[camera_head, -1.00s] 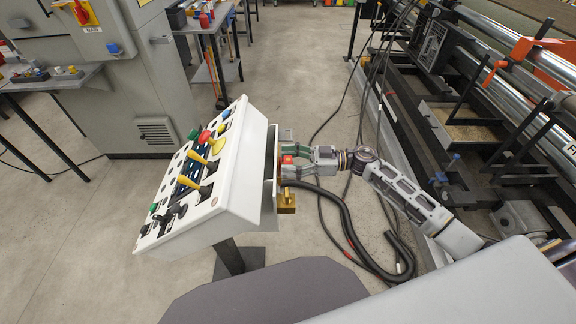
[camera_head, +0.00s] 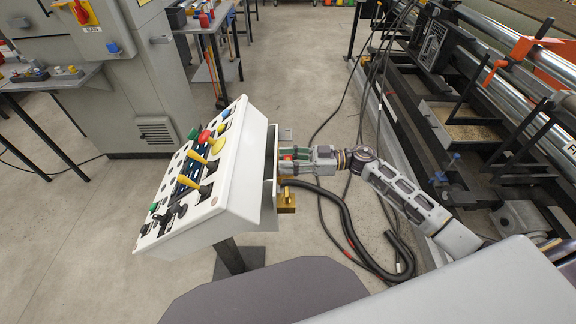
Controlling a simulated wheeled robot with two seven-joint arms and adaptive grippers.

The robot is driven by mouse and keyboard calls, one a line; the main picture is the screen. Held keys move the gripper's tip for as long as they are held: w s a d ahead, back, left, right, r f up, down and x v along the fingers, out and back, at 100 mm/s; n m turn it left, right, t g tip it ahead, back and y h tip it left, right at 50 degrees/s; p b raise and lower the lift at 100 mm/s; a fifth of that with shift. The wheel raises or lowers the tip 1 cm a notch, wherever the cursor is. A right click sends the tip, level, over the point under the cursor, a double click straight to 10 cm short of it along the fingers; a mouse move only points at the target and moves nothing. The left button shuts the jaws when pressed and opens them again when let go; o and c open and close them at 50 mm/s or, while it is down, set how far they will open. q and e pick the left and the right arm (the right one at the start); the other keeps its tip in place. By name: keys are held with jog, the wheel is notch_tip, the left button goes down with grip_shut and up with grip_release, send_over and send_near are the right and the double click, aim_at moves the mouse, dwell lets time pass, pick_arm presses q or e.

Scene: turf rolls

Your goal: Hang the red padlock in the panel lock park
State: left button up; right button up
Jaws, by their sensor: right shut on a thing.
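My right gripper (camera_head: 288,154) is at the right side of the control panel (camera_head: 215,185), its fingers pointing left at the panel's side. It is shut on a small red thing, which I take to be the red padlock (camera_head: 288,157); the fingers hide most of it. A brass padlock (camera_head: 287,203) hangs at the panel's side just below the gripper. The lock park itself is mostly hidden by the panel edge and my gripper. I cannot tell whether the red padlock touches it. My left gripper is not in view.
The panel face carries yellow levers, a red button (camera_head: 204,136) and other knobs. Black hoses (camera_head: 345,215) run below my right arm to the floor. A machine with long rollers (camera_head: 500,60) stands at the right. A grey cabinet (camera_head: 130,90) stands at back left.

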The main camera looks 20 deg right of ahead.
jog(key=shift+r, duration=0.5)
notch_tip(320, 180, up, 8)
jog(key=shift+f+p, duration=0.2)
jog(key=shift+p, duration=0.2)
jog(key=shift+r, duration=0.55)
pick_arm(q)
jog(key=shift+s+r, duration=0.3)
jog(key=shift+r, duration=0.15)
pick_arm(e)
jog(key=shift+r, duration=0.2)
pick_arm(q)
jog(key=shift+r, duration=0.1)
pick_arm(e)
jog(key=shift+r, duration=0.15)
